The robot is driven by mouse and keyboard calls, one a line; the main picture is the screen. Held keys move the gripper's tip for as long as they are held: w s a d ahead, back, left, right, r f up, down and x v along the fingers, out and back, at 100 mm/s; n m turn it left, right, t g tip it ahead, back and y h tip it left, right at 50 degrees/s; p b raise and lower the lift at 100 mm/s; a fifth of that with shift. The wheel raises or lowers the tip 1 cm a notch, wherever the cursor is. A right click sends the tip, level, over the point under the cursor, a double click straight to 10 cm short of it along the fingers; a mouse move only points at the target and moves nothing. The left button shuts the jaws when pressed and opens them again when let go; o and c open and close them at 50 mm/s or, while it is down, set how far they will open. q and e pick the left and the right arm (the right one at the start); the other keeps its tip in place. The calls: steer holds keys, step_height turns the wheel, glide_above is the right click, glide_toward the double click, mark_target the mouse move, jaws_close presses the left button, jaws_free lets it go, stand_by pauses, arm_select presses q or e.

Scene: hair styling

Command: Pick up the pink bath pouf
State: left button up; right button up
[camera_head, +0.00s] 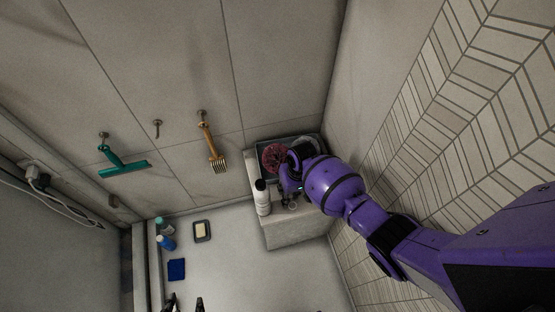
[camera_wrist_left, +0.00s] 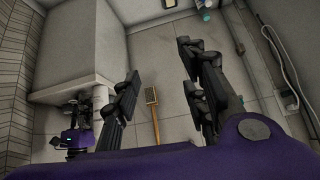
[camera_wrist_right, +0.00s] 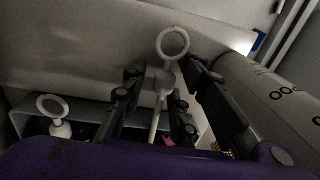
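The pink bath pouf (camera_head: 273,157) sits in a grey tray (camera_head: 256,149) on a ledge in the corner. My right gripper (camera_head: 289,178) is just right of and below it in the head view, partly in front of the tray. In the right wrist view the right gripper (camera_wrist_right: 165,88) has its fingers apart, with a white ring-topped handle (camera_wrist_right: 173,45) showing between them. Only a small pink patch (camera_wrist_right: 168,141) shows there, and the pouf is mostly hidden. My left gripper (camera_wrist_left: 163,90) is open and empty; its tips (camera_head: 185,304) show at the bottom of the head view.
A white bottle (camera_head: 262,198) stands on the ledge (camera_head: 290,232) beside my right gripper; it is large in the right wrist view (camera_wrist_right: 275,92). A teal squeegee (camera_head: 123,163) and a wooden brush (camera_head: 211,146) hang on the wall. A soap dish (camera_head: 201,238) and blue cloth (camera_head: 176,270) lie below.

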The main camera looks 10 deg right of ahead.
jaws_close()
arm_select(q)
steer(key=shift+s, duration=0.3)
steer(key=shift+s+f, duration=0.1)
arm_select(e)
steer(key=shift+r, duration=0.15)
step_height(320, 180, up, 9)
steer(key=shift+w+f+p, duration=0.1)
steer(key=shift+p, duration=1.1)
arm_select(q)
steer(key=shift+w+a+r, duration=0.1)
steer(key=shift+w+r, duration=0.15)
steer(key=shift+r, duration=0.4)
steer(key=shift+w+r, duration=0.25)
steer(key=shift+r, duration=0.4)
arm_select(e)
steer(key=shift+r, duration=0.45)
